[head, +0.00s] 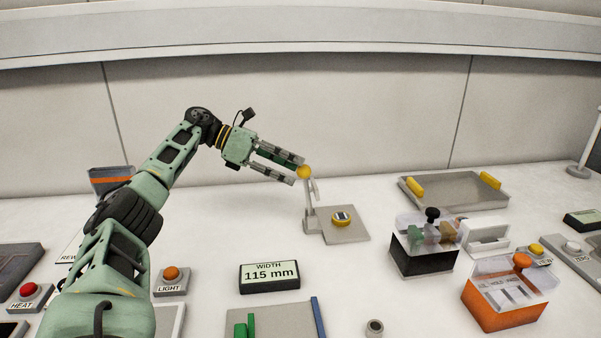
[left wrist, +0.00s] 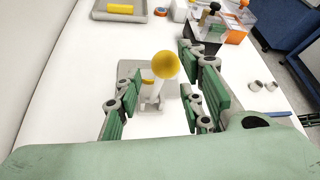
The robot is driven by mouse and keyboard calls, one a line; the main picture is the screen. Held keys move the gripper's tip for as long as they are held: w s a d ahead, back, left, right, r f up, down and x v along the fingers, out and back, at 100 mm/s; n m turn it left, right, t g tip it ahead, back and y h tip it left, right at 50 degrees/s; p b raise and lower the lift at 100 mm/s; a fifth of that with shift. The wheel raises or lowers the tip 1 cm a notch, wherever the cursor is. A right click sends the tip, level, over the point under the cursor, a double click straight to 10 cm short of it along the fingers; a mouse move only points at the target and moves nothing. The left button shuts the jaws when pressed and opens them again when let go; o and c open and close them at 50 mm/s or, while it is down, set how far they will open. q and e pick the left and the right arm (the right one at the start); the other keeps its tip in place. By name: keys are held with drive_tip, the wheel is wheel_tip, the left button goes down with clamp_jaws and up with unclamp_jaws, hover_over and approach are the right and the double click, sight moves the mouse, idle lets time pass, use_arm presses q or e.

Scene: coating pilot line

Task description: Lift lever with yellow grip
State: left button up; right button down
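The lever (head: 309,192) stands upright on a grey base plate (head: 350,236), with a round yellow grip (head: 304,172) on top. My right gripper is in neither view.
A grey tray (head: 455,188) with yellow handles lies to the right at the back. A black box (head: 424,260) and an orange box (head: 505,305) stand front right. A width display (head: 269,276) lies in front.

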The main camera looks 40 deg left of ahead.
use_arm(q)
drive_tip(key=v, duration=0.7)
drive_tip(key=shift+s+a, duration=0.25)
